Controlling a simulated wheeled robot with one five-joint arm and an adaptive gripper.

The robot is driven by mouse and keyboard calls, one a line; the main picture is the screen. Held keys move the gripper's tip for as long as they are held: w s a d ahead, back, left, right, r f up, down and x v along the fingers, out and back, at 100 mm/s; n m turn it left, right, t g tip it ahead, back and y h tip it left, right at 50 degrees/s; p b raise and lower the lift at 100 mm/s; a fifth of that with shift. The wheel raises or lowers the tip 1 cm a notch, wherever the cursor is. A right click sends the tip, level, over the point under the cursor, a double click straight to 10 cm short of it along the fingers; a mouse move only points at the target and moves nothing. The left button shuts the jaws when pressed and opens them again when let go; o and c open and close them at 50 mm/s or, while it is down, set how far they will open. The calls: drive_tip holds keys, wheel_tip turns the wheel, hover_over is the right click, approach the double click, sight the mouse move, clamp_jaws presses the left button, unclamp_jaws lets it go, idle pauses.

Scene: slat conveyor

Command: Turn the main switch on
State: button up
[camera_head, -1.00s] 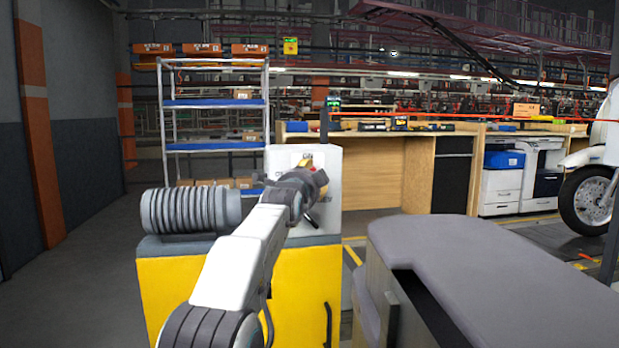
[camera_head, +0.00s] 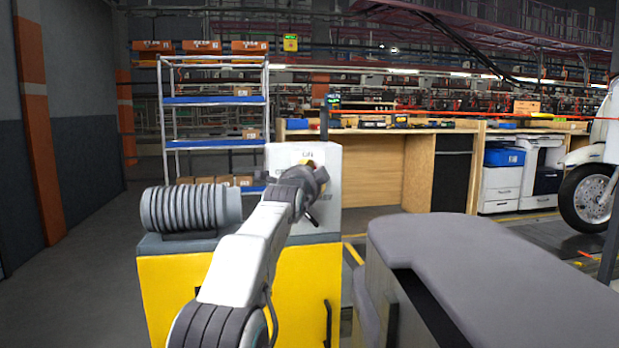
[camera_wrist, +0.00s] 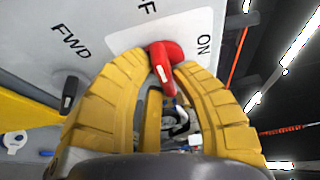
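The main switch is a red knob with a narrow handle (camera_wrist: 165,62) on a pale panel (camera_wrist: 110,22) in the wrist view. "ON" is printed to its right and a partly cut-off "F" above left. The handle's tip points down in the picture, away from both labels. My gripper's yellow fingers (camera_wrist: 163,72) are on either side of the red handle, with their tips close against it. They appear closed on it. In the head view my gripper (camera_head: 316,178) is at the front of the white control box (camera_head: 326,160) and mostly hides the switch.
A black switch (camera_wrist: 70,92) beside "FWD" sits on the same panel, left of my fingers. The box stands on a yellow cabinet (camera_head: 175,290) beside a grey ribbed cylinder (camera_head: 190,208). A grey-topped slab (camera_head: 470,260) fills the right foreground. Floor is clear at left.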

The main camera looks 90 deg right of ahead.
clamp_jaws()
drive_tip(key=p, duration=0.2)
drive_tip(key=shift+r+m+p, duration=0.4)
drive_tip(key=m+p, duration=0.1)
drive_tip(key=p, duration=0.2)
drive_tip(key=shift+w+y, duration=0.1)
drive_tip(key=shift+y, duration=0.3)
drive_tip(key=shift+f+m+p, duration=0.25)
drive_tip(key=shift+m+p, duration=0.25)
drive_tip(key=shift+p, duration=0.05)
